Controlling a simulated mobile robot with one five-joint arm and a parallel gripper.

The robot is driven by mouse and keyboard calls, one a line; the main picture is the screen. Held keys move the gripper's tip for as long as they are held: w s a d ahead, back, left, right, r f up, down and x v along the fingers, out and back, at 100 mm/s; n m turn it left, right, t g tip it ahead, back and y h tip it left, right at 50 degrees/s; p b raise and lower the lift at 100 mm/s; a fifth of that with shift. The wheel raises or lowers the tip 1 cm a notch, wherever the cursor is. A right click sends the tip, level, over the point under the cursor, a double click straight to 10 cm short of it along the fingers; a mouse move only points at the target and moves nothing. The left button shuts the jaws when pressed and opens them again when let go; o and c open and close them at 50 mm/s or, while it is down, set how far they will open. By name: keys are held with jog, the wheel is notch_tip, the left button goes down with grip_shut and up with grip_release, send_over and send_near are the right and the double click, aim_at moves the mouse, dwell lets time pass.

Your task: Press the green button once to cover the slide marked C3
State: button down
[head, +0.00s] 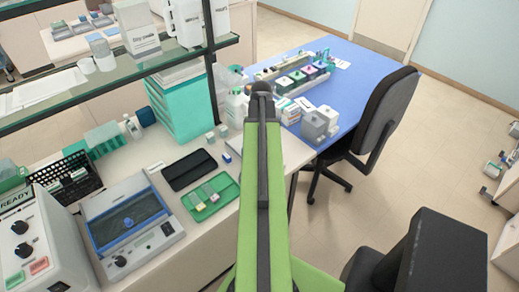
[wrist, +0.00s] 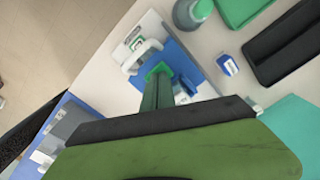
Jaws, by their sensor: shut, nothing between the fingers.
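My gripper (wrist: 158,74) is shut and empty, seen from above in the wrist view as a narrow green shape. Its tip is over a small blue and white device (wrist: 205,92) on the bench. The device has a white arched part (wrist: 146,56) and a pale plate with a green mark beside the tip. I cannot tell which bright green patch at the tip is the button, or whether the tip touches it. No label C3 can be read. In the head view my arm hides the gripper and most of the device.
A small blue-and-white box (wrist: 228,65), a green-topped bottle (wrist: 192,12) and a black tray (head: 189,170) are near. A green tray (head: 226,190) holds slides. A READY machine (head: 40,235) stands at the left. A blue table (head: 345,85) and a chair (head: 385,110) are beyond.

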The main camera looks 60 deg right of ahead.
jog(key=shift+f, duration=0.3)
notch_tip(320, 180, up, 7)
jog(key=p, duration=0.6)
jog(key=shift+r+p, duration=0.15)
jog(key=shift+p, duration=0.25)
jog(key=shift+s, duration=0.1)
dwell(0.4)
